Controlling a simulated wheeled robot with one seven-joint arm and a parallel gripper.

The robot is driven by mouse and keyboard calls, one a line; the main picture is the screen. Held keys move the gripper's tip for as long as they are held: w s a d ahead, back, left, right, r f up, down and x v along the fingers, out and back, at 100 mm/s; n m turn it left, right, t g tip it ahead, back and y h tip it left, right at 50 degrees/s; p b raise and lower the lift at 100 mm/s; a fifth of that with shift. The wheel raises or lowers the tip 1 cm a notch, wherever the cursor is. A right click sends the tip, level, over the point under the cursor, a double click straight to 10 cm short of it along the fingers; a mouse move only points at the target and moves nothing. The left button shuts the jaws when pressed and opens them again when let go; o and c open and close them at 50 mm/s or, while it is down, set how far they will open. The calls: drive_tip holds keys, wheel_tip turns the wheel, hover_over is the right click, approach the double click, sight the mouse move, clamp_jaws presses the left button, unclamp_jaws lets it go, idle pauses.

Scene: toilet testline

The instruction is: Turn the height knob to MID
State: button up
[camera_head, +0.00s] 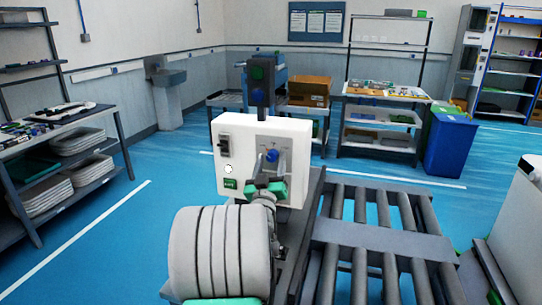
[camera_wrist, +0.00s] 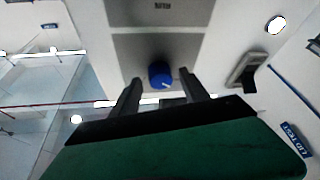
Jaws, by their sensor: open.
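The height knob is a small round blue knob (camera_head: 272,155) on a grey plate on the front of a white control box (camera_head: 240,143). In the wrist view the blue knob (camera_wrist: 159,73) carries a pale pointer mark on its lower right side. My gripper (camera_head: 272,164) is in front of the knob. In the wrist view its two dark fingers (camera_wrist: 162,90) are apart, one on each side of the knob, with gaps visible and nothing held. I cannot tell how deep the fingers reach. Upside-down lettering shows on the plate above, too small to read surely.
A dark switch (camera_head: 224,145), a round white button (camera_head: 228,169) and a green label (camera_head: 230,184) sit left of the knob. A roller conveyor (camera_head: 375,235) lies at right. Shelves (camera_head: 70,150) stand far left.

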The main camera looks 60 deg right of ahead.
drive_tip(key=shift+d, duration=0.1)
clamp_jaws()
idle(0.5)
drive_tip(key=shift+w, duration=0.1)
